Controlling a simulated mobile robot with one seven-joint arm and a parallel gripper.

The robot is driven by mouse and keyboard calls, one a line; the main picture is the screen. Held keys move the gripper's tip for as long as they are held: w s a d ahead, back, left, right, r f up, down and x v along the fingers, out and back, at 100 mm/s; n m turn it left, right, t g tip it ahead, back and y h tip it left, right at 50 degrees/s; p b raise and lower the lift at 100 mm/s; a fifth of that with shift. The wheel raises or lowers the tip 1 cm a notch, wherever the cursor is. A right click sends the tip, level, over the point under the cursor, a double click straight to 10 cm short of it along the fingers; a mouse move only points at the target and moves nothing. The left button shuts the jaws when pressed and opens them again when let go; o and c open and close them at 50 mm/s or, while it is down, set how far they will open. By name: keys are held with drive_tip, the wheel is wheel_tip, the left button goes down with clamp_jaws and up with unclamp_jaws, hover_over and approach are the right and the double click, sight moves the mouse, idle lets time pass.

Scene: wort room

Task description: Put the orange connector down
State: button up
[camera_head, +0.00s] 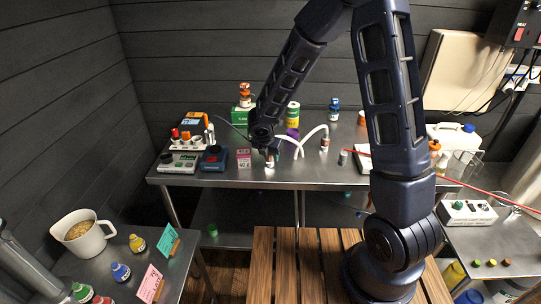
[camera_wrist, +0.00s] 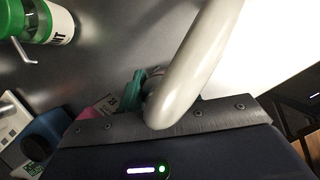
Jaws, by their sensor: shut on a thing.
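My gripper (camera_head: 268,152) is low over the steel bench (camera_head: 330,172), near its front edge. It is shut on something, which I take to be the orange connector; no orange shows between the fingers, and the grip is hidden. A thick white hose (camera_wrist: 195,65) crosses in front of the gripper in the wrist view and covers most of the fingers. In the head view a pale curved hose (camera_head: 311,134) rises just right of the gripper. A small white vial (camera_head: 269,163) is right below the gripper; I cannot tell whether they touch.
A pink box (camera_head: 243,158) and a blue device (camera_head: 213,158) stand left of the gripper. A green box (camera_head: 241,114) and a green-capped bottle (camera_head: 292,114) are behind. A dark-capped vial (camera_head: 324,144) stands to the right. Some bare steel lies at the bench's front.

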drive_tip(key=shift+f, duration=0.15)
drive_tip(key=o, duration=1)
drive_tip(key=shift+o, duration=0.2)
drive_tip(key=v, duration=1.2)
drive_tip(key=s+d+r+m, duration=0.1)
drive_tip(key=d+r+m, duration=0.5)
drive_tip(key=d+m, duration=0.3)
drive_tip(key=s+d+r+m, duration=0.2)
drive_tip(key=d+r+m, duration=0.45)
drive_tip(key=d, duration=0.55)
drive_tip(key=s+d+r+m+y, duration=0.1)
drive_tip(key=s+d+r+m, duration=0.2)
drive_tip(key=s+d+m, duration=0.3)
drive_tip(key=s+d+r+m, duration=0.3)
drive_tip(key=s+d+m, duration=0.3)
drive_tip(key=m, duration=0.4)
drive_tip(key=shift+s+d+y, duration=0.3)
drive_tip(key=shift+s+y, duration=0.1)
drive_tip(key=shift+s, duration=0.35)
